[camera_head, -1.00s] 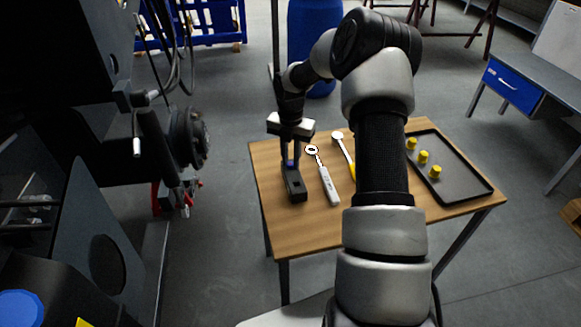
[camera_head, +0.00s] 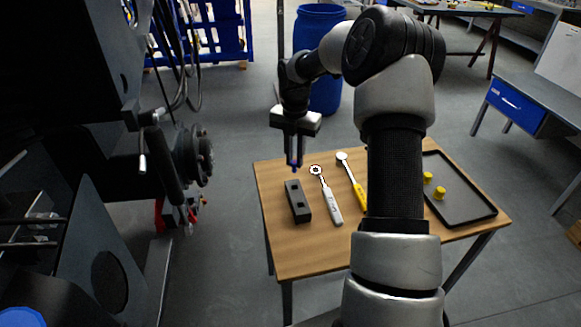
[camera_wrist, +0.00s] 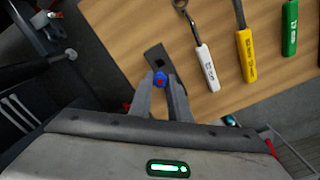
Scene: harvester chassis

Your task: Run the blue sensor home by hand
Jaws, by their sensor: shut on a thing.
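A small blue sensor (camera_wrist: 160,80) is between my gripper's fingertips in the wrist view. In the head view my gripper (camera_head: 294,165) is shut on it and holds it above the table, near the far end of a dark holder block (camera_head: 298,203). The block lies on the wooden table and has a square hole; it also shows in the wrist view (camera_wrist: 157,55), partly hidden by the fingers. The sensor's lower end is too small to make out.
A white-handled wrench (camera_head: 331,206) and a yellow-handled tool (camera_head: 358,193) lie right of the block on the table (camera_head: 300,262). A black tray (camera_head: 470,212) with yellow caps is farther right. A dark machine with a round hub (camera_head: 197,155) stands at left; open floor separates it from the table.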

